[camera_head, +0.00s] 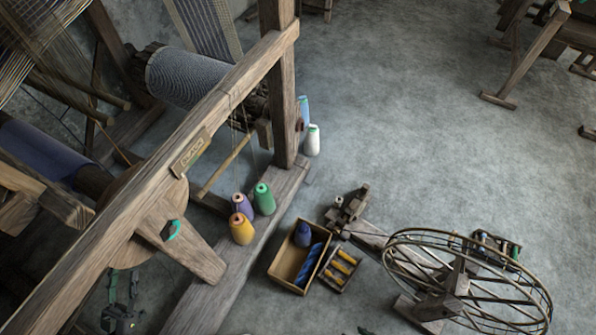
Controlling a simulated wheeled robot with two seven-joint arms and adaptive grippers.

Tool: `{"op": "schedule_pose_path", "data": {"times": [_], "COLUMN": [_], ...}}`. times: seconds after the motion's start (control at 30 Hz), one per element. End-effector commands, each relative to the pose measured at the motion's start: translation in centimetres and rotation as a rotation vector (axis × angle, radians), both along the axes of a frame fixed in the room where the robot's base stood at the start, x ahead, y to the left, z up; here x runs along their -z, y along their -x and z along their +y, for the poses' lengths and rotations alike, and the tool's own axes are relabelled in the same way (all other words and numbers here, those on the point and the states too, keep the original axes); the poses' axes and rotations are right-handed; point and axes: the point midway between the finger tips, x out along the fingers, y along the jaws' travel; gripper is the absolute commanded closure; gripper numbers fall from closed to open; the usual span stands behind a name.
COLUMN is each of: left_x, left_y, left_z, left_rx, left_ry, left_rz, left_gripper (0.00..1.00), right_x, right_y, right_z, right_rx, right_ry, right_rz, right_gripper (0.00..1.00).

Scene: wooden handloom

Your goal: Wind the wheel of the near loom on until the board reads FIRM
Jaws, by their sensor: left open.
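The near loom (125,210) fills the left side of the view, its long wooden beam slanting up to a post. A round wooden wheel (130,256) sits behind this beam, partly hidden by it and by a wooden arm with a dark and green fitting (172,230). A small board (190,152) is fixed on the beam; its lettering is too small to read surely. My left gripper (123,276) is at the lower left, open and empty, below the wheel and apart from it. A dark green bit at the bottom edge may be my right gripper (365,331).
Purple, green and yellow thread cones (241,229) stand on the loom's foot beam. A wooden box (283,271) with a cone and blue yarn, a small tray (340,268) and a large reel wheel (468,262) stand on the floor to the right.

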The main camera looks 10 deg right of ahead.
Motion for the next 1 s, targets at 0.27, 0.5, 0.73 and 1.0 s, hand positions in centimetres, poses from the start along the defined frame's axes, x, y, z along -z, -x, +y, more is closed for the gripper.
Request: {"op": "schedule_pose_path", "data": {"times": [0.27, 0.5, 0.73, 1.0], "left_x": [-1.1, -3.1, -5.6, -7.2], "left_y": [1.1, 0.5, -1.4, -2.8], "left_z": [-1.0, -1.9, -3.6, -4.6], "left_rx": [0.161, 0.183, 0.182, 0.180], "left_ry": [0.042, 0.046, 0.046, 0.045], "left_rz": [-0.179, -0.210, -0.208, -0.205], "left_gripper": [0.57, 0.57, 0.57, 0.57], "right_x": [-0.3, -0.7, 0.2, 0.7], "right_y": [-1.3, -1.7, -1.7, -1.8], "right_z": [0.8, 1.0, 0.8, 0.6], "right_rx": [0.008, 0.010, 0.010, 0.012], "right_ry": [-0.036, -0.039, -0.032, -0.027], "right_rz": [-0.016, -0.032, -0.051, -0.077], "right_gripper": [0.61, 0.61, 0.61, 0.61]}}
